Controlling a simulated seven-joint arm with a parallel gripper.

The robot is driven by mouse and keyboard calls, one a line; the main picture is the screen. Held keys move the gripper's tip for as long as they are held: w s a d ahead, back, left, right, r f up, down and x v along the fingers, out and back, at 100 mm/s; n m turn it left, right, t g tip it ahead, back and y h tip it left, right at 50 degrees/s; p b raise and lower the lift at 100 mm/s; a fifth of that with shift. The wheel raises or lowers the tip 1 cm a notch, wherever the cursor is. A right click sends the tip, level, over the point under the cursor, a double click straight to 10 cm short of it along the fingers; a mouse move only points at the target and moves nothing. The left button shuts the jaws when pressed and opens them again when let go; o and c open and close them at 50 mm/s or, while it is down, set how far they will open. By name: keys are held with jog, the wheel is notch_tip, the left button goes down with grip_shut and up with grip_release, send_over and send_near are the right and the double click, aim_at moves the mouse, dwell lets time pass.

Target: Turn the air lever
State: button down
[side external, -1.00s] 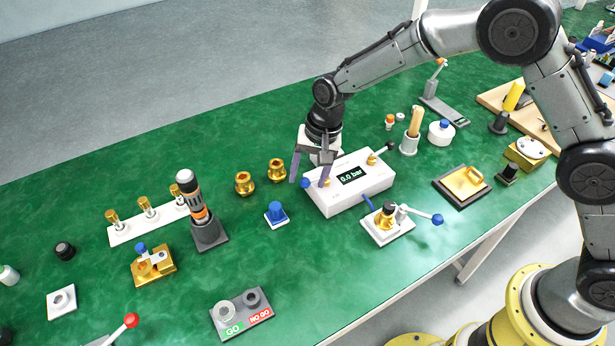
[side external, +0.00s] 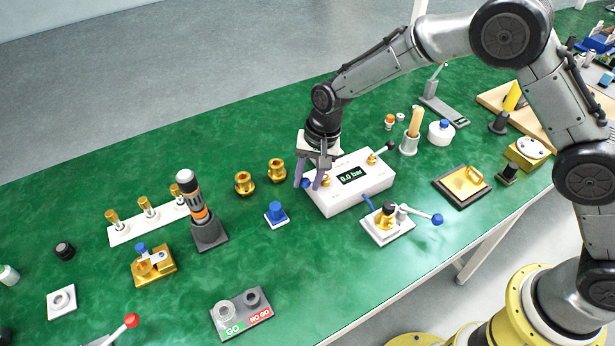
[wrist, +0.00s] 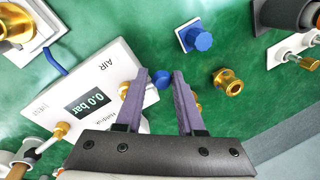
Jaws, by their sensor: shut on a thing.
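The air lever has a blue knob (wrist: 163,79) and a brass valve body (wrist: 124,90). It sits at the left end of the white air box (side external: 345,199), on the side marked AIR. The box's display (side external: 352,176) reads 0.0 bar. My gripper (side external: 308,184) points down at this end of the box and is shut on the air lever, with the blue knob between its two purple fingers. The wrist view shows the knob between the fingertips, and the fingers hide part of the lever.
A second lever with a black knob (side external: 391,146) is at the box's other end. A blue part on a white base (side external: 276,215) and two brass fittings (side external: 244,182) stand to the left. A white fixture with a blue-knobbed handle (side external: 388,228) stands in front of the box.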

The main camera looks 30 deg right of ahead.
jog(key=shift+w, duration=0.1)
jog(key=s+n, duration=0.1)
jog(key=n, duration=0.2)
jog(key=s+d+n+g, duration=0.1)
jog(key=n, duration=0.3)
jog(key=s+d+n, duration=0.1)
jog(key=n, duration=0.2)
jog(key=shift+s+d+r+n+g, duration=0.1)
jog(key=shift+s+d+n+g, duration=0.1)
jog(key=shift+s+n+g, duration=0.15)
jog(key=shift+s+d+n+g, duration=0.2)
jog(key=shift+d+n, duration=0.15)
jog(key=shift+n, duration=0.45)
jog(key=shift+s+d+n+g, duration=0.15)
jog(key=shift+d+n, duration=0.15)
jog(key=shift+n, duration=0.45)
jog(key=shift+w, duration=0.1)
jog(key=shift+r, duration=0.1)
